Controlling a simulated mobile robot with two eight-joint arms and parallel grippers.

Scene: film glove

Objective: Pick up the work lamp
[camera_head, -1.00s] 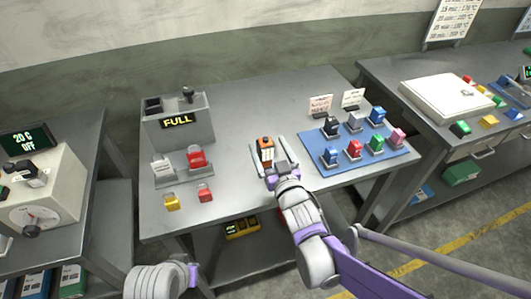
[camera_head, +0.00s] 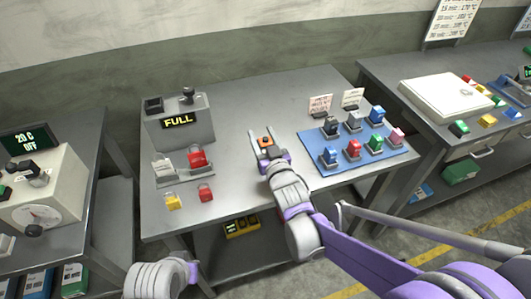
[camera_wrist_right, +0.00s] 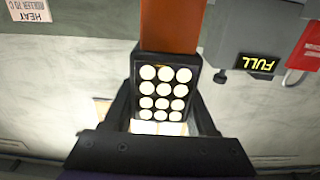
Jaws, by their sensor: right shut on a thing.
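The work lamp has an orange body and a dark face with rows of round white lights. In the head view, its orange part (camera_head: 265,142) shows between the fingers of my right gripper (camera_head: 267,143), over the middle of the grey table (camera_head: 235,111). In the right wrist view, the lamp (camera_wrist_right: 163,94) is close up, with its light face between the two dark fingers of the right gripper (camera_wrist_right: 163,118). The right gripper is shut on it. The lamp's lower part is hidden in the head view. My left gripper's fingers are not visible; only part of that arm shows at the bottom.
A blue mat (camera_head: 318,160) with several coloured blocks lies at right. The table behind the lamp is clear.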

